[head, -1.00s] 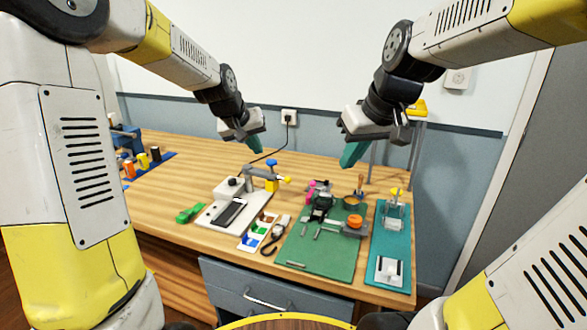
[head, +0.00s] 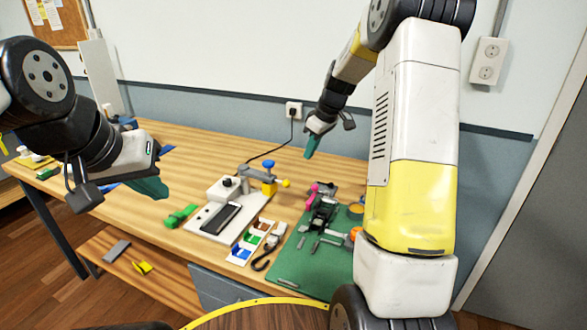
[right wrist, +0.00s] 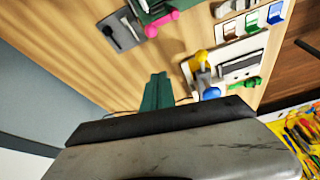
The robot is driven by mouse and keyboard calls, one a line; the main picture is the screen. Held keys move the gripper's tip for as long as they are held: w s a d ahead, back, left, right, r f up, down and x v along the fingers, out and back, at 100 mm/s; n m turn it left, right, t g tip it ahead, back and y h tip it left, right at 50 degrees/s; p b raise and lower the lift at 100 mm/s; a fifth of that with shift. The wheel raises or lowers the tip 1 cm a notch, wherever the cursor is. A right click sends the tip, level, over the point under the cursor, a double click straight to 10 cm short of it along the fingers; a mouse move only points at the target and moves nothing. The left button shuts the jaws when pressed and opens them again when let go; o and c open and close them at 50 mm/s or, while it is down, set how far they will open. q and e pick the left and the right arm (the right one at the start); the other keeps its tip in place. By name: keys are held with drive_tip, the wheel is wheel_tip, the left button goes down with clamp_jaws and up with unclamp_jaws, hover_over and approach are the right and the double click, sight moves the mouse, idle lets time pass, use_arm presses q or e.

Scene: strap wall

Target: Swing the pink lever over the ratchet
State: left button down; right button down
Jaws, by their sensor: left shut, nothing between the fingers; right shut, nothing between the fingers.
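The pink lever (head: 310,194) stands at the left side of a dark ratchet (head: 321,211) on the green mat (head: 300,270). In the right wrist view the pink lever (right wrist: 161,21) lies near the top, ahead of the fingers and apart from them. My right gripper (head: 310,149) is shut and empty, above the back of the bench behind the lever. Its teal fingers (right wrist: 157,92) also show in the right wrist view. My left gripper (head: 152,189) is shut and empty, over the left part of the bench, well away from the lever. My right arm hides the mat's right side.
A white fixture with a blue-knobbed clamp (head: 268,168) stands left of the mat. A tray of coloured samples (head: 250,240) and a green piece (head: 180,215) lie near the front edge. A cable runs to the wall socket (head: 293,110). Bare wood lies behind the fixture.

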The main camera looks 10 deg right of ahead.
sight(312, 197)
drive_tip(key=shift+w+f, duration=0.1)
drive_tip(key=shift+w, duration=0.1)
drive_tip(key=shift+f, duration=0.1)
drive_tip(key=x, duration=1)
drive_tip(key=shift+s+d+f, duration=0.15)
drive_tip(key=shift+s+d, duration=0.8)
drive_tip(key=shift+s+d+f, duration=0.15)
drive_tip(key=shift+s+d, duration=0.3)
